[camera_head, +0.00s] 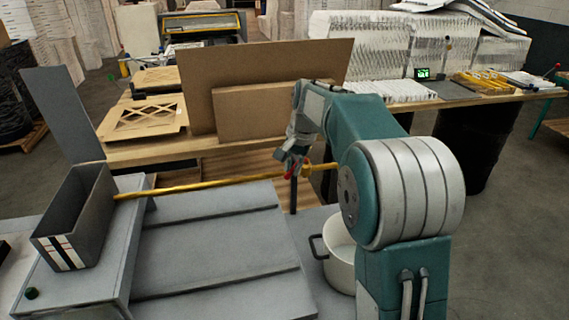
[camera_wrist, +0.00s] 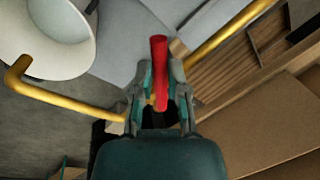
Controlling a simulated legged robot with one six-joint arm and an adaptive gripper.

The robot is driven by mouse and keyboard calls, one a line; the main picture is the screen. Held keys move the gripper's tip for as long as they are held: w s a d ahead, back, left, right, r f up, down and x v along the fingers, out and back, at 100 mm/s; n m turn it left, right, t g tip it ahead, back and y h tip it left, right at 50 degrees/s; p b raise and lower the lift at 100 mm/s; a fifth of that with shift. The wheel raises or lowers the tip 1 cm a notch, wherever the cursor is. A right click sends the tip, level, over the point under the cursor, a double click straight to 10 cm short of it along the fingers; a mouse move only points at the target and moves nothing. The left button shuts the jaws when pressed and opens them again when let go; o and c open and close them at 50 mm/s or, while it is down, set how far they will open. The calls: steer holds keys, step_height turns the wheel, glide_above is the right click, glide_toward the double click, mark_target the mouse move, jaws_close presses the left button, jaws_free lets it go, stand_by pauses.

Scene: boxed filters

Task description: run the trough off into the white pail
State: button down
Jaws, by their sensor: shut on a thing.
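The trough (camera_head: 72,225) is a tall grey open box on a grey stand at the left; its bottom is hidden. A thin yellow pipe (camera_head: 215,182) runs from it rightward to a valve beside my gripper (camera_head: 290,166). In the wrist view, my gripper (camera_wrist: 160,85) is shut on the red valve handle (camera_wrist: 158,50). The pipe continues to a bent end (camera_wrist: 18,72) beside the pail's rim in the picture. The white pail (camera_head: 341,266) stands below, partly behind my arm; its pale outside and darker inside show in the wrist view (camera_wrist: 85,60). I see no flow.
Grey ribbed panels (camera_head: 215,245) lie between the trough and the pail. Behind is a wooden bench (camera_head: 150,155) with upright cardboard sheets (camera_head: 200,85). A long table (camera_head: 440,98) with stacked white filters (camera_head: 375,50) stands at the back right.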

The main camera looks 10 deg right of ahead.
steer(key=s+d+n+g, duration=0.1)
steer(key=s+d+n, duration=0.1)
steer(key=d+n, duration=0.4)
steer(key=shift+n+y, duration=0.3)
steer(key=shift+n, duration=0.9)
steer(key=shift+d, duration=0.15)
steer(key=c, duration=0.6)
jaws_free()
steer(key=shift+w, duration=0.1)
steer(key=shift+c, duration=0.2)
step_height(320, 180, up, 12)
steer(key=d, duration=0.2)
steer(key=shift+d+f, duration=0.2)
